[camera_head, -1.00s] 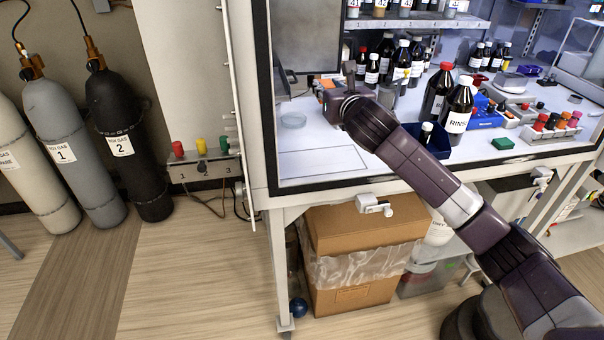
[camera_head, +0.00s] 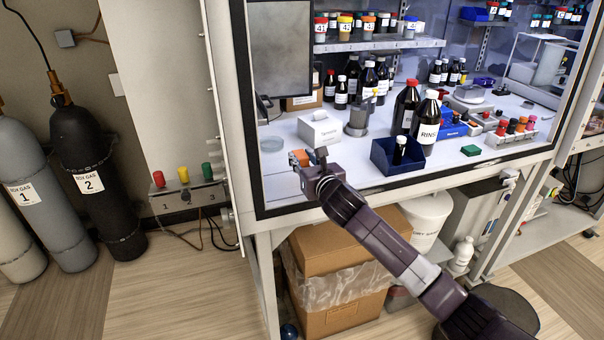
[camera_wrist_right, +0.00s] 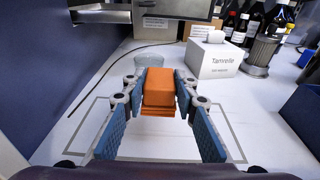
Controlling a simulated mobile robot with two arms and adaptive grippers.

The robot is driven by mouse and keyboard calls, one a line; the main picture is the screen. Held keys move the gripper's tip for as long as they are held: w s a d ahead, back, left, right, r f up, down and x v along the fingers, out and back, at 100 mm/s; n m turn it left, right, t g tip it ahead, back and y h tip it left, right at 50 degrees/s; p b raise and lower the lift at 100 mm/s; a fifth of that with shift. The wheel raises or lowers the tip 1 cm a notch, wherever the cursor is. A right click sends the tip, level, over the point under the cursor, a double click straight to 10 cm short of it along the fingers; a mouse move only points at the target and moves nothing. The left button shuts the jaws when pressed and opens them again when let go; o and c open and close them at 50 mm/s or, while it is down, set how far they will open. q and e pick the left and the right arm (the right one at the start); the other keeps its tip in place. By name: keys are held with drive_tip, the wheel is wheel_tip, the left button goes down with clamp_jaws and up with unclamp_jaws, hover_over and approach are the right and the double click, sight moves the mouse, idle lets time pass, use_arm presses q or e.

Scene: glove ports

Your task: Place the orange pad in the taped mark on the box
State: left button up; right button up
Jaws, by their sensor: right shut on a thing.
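The orange pad (camera_wrist_right: 160,90) is a small block gripped between the blue-padded fingers of my right gripper (camera_wrist_right: 160,100). In the head view the pad (camera_head: 299,157) shows as a small orange patch at the tip of my right gripper (camera_head: 302,160). The taped mark (camera_wrist_right: 232,140) is a grey rectangular outline on the white floor of the glove box. The gripper and pad are over this outline, and the gripper hides part of it. I cannot tell the exact gap between pad and floor. My left gripper is out of view.
A round clear dish (camera_wrist_right: 151,60) lies behind the pad. A white Tamrelle carton (camera_head: 320,128) stands at the back right. A blue bin (camera_head: 398,156) with a bottle is right of my arm. The box's black-edged front frame (camera_head: 258,150) runs along the left and front.

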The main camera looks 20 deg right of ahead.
drive_tip(key=shift+f, duration=2.5)
drive_tip(key=o, duration=1.1)
drive_tip(key=shift+f, duration=0.15)
drive_tip(key=shift+c, duration=0.2)
drive_tip(key=shift+r, duration=0.25)
drive_tip(key=shift+s, duration=0.3)
drive_tip(key=s+r, duration=0.1)
drive_tip(key=s, duration=1)
drive_tip(key=shift+s+d+r+b, duration=0.15)
drive_tip(key=shift+d+r+b, duration=0.15)
drive_tip(key=shift+r+b, duration=0.1)
drive_tip(key=shift+f, duration=0.1)
